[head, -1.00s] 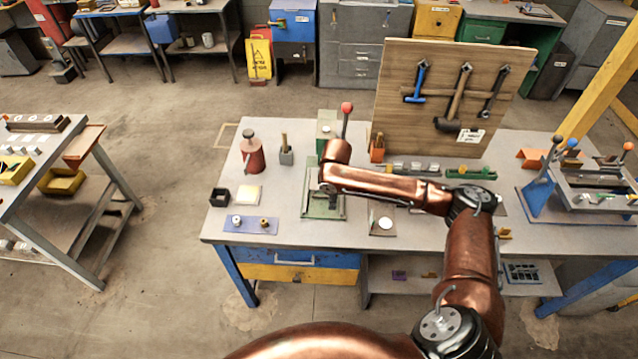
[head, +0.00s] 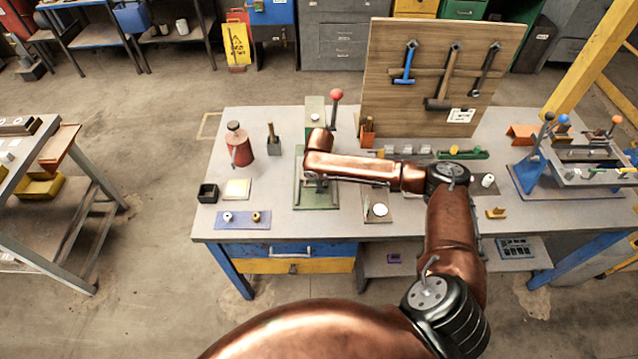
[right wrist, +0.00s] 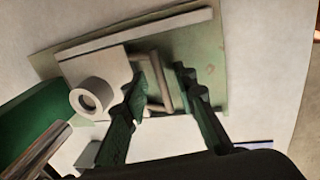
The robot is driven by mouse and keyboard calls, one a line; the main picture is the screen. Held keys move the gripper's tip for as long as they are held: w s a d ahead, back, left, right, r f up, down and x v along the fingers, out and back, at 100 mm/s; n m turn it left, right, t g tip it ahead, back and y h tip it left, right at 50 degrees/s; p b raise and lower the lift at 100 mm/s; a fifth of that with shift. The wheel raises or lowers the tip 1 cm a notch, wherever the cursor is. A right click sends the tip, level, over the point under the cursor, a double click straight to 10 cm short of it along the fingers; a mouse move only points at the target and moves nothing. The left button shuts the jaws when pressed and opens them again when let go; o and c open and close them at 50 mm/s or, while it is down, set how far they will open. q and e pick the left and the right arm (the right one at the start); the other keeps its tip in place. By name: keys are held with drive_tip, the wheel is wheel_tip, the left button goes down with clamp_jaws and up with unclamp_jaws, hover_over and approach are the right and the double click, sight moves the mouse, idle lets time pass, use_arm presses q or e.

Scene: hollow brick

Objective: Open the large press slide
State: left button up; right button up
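The large press is a green-based unit (head: 300,197) on the workbench, with a tall lever ending in a red knob (head: 336,95). My right arm reaches over it and hides much of its middle. My right gripper (head: 316,181) points down at the press. In the right wrist view, the right gripper (right wrist: 163,75) has its two dark green fingers apart. A thin grey bar (right wrist: 162,85) of the press shows between the fingers; I cannot tell whether they touch it. A pale block with a round grey collar (right wrist: 90,96) lies left of the fingers. My left gripper is not in view.
Left of the press stand a red oil can (head: 239,148), a black box (head: 207,192) and a blue mat with small parts (head: 243,220). A tool board (head: 430,95) stands behind. A blue-framed fixture with levers (head: 526,175) is at the right.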

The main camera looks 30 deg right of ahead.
drive_tip(key=shift+c, duration=0.3)
clamp_jaws()
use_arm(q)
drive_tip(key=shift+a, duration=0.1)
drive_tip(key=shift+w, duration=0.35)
